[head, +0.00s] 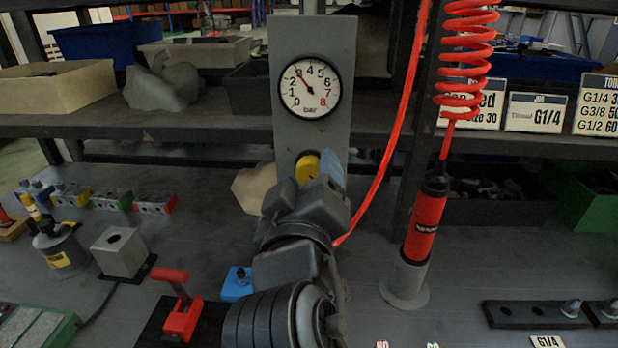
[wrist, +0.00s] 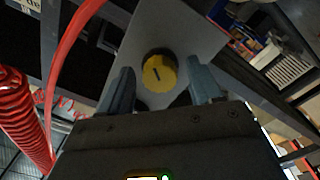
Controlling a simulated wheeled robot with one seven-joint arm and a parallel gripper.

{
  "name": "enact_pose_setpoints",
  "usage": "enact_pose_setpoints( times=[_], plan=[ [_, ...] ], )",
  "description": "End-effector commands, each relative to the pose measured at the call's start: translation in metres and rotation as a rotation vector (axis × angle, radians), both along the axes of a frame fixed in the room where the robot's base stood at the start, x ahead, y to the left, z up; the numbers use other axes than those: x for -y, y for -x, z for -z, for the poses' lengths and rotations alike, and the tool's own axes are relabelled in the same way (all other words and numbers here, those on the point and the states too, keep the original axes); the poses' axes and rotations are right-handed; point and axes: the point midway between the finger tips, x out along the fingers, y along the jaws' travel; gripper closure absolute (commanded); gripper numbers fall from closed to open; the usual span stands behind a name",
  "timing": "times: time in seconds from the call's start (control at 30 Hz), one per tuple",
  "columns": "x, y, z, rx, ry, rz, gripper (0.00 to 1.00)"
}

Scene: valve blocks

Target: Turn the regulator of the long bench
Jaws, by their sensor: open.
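The regulator is a yellow round knob (head: 307,168) with a dark mark, on a grey upright panel (head: 315,40). In the wrist view the yellow knob (wrist: 159,73) sits between my two fingers, with a gap on each side. My gripper (wrist: 160,84) is open and faces the panel. In the head view my gripper (head: 322,165) covers part of the knob. A round gauge (head: 309,87) marked bar is above the knob on the panel; its needle points near 3.
A red hose (head: 408,90) hangs just right of the panel, and a coiled red hose (head: 466,60) leads to a red tool (head: 425,222) in a grey holder. Shelf bins stand behind. A red clamp (head: 182,310) and a grey block (head: 119,252) are left of my arm.

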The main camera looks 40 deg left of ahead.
Motion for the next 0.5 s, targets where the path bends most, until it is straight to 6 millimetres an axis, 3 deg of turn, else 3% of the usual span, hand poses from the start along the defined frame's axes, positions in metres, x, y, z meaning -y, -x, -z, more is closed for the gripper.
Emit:
enact_pose_setpoints(
  times=[0.23, 0.5],
  plan=[
    [0.005, 0.008, 0.001, 0.001, 0.0, -0.001, 0.36],
    [0.027, 0.045, 0.002, 0.0, -0.001, -0.001, 0.36]
  ],
)
